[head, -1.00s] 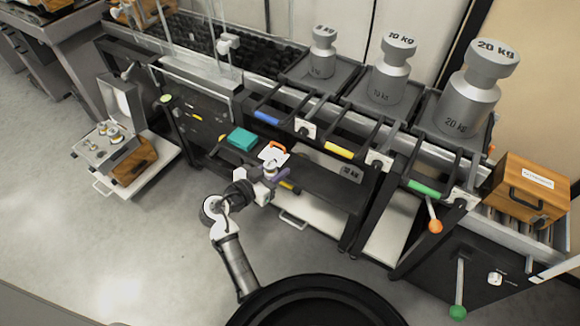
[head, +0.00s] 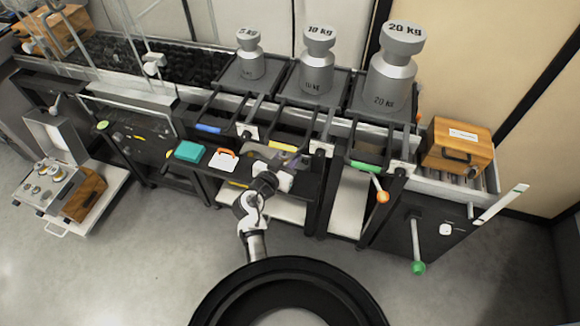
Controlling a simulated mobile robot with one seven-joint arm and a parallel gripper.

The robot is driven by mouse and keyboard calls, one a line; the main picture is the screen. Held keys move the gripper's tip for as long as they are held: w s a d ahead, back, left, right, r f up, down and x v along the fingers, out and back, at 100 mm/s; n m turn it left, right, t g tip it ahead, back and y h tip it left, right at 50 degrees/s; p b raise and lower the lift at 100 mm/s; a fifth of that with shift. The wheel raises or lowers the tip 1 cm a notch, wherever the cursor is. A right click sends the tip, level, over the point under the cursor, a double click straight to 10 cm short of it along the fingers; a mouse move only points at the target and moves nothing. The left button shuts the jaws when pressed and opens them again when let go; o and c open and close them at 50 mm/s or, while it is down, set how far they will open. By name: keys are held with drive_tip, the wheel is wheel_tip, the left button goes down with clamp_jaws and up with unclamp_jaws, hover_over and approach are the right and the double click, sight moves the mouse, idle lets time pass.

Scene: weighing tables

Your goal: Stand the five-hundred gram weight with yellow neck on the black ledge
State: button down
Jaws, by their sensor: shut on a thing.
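My gripper (head: 287,162) is in the head view, over the black ledge (head: 304,188) below the yellow-handled bay. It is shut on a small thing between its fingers. The thing is too small and too hidden to make out, so I cannot tell its neck colour, or whether it is touching the ledge.
A teal box (head: 189,151) and a white clipboard (head: 223,161) with an orange clip lie left of my gripper. Large 5 kg (head: 250,62), 10 kg (head: 317,72) and 20 kg (head: 391,80) weights stand above. Green-knobbed (head: 418,267) and orange-knobbed (head: 382,197) levers stick out at the right.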

wheel_tip(320, 180, down, 2)
drive_tip(key=shift+f, duration=2.05)
drive_tip(key=shift+w+d+f+p, duration=0.15)
drive_tip(key=shift+d+f+p, duration=0.2)
drive_tip(key=shift+f+b, duration=0.3)
drive_tip(key=shift+b, duration=0.05)
drive_tip(key=c, duration=1)
unclamp_jaws()
drive_tip(key=shift+r, duration=0.15)
